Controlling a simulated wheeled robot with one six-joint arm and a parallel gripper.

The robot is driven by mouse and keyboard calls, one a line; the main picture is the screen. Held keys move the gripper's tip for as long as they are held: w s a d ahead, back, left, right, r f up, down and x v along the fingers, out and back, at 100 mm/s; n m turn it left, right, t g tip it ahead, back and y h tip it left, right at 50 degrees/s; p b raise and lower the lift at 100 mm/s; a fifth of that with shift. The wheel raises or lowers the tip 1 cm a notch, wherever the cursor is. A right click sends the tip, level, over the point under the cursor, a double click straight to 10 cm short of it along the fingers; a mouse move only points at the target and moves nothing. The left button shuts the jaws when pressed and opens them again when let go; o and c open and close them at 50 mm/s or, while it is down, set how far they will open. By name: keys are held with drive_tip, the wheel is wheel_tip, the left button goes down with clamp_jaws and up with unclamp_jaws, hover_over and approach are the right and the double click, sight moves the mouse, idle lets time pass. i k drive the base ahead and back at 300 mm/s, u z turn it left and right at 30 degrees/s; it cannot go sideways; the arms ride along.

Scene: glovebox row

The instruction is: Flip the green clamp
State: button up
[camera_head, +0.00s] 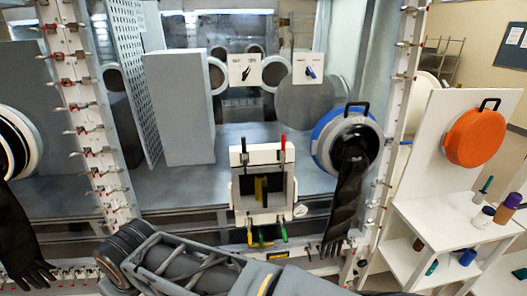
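The green clamp (284,233) is at the lower right corner of a white square frame (236,189) near the middle of the head view. Its small handle hangs down below the frame's lower edge. A red clamp (283,146) stands up at the frame's upper right corner and a black clamp (243,146) at its upper left. The frame's opening is dark, with a yellow strip inside. My arm crosses the bottom of the view, below the frame. My gripper is not in view.
Black gloves hang from a blue-ringed port (324,150) right of the frame and from a port (22,140) at far left. A white shelf (430,235) with small bottles and an orange round cover (475,137) stands at the right. Clamp-lined posts flank the window.

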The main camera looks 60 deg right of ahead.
sight(283, 229)
drive_tip(key=z, duration=2.65)
drive_tip(key=i, duration=0.15)
drive_tip(key=u, duration=1.85)
drive_tip(key=k, duration=0.65)
drive_tip(key=z, duration=0.2)
